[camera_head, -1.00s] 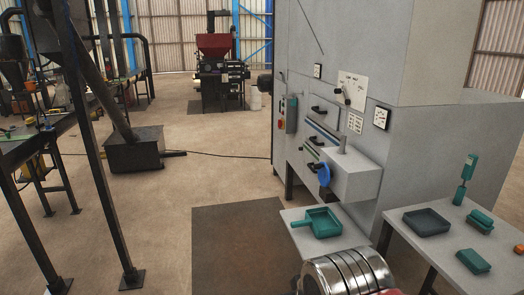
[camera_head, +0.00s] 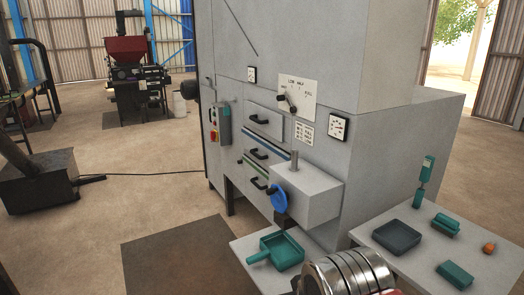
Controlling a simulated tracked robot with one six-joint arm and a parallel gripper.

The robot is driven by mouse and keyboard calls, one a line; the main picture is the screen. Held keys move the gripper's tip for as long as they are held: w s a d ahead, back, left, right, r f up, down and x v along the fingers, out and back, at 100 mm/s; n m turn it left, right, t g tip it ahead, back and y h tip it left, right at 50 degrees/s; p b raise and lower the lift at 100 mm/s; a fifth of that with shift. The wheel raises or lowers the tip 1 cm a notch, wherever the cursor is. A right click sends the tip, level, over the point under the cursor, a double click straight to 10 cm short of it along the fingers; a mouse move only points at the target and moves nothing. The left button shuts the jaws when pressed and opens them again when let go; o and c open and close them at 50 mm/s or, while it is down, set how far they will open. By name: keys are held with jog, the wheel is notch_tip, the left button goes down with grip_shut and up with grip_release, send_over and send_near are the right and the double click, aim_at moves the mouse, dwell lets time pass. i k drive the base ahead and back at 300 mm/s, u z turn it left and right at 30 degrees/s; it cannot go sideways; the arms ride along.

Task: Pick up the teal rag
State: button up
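Two low teal items lie on the grey side table at the right. The front one, a flat folded-looking block (camera_head: 455,273), looks most like the teal rag. The other teal item (camera_head: 445,225), behind it, has a raised top like a brush; I cannot tell for sure which is the rag. Nothing touches the front item. A silver ribbed part of my own arm shows at the bottom centre, left of the side table. My gripper's fingers are not in view.
The side table (camera_head: 487,262) also holds a dark tray (camera_head: 397,237), an upright teal-and-dark bottle-like item (camera_head: 424,183) and a small orange object (camera_head: 489,248). A teal scoop-like pan (camera_head: 283,252) lies on a grey shelf before the large grey press (camera_head: 370,120). Floor at left is mostly open.

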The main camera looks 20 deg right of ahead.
aim_at(461, 279)
jog(key=z, duration=0.35)
jog(key=i, duration=0.6)
jog(key=z, duration=0.85)
jog(key=i, duration=0.75)
jog(key=z, duration=0.35)
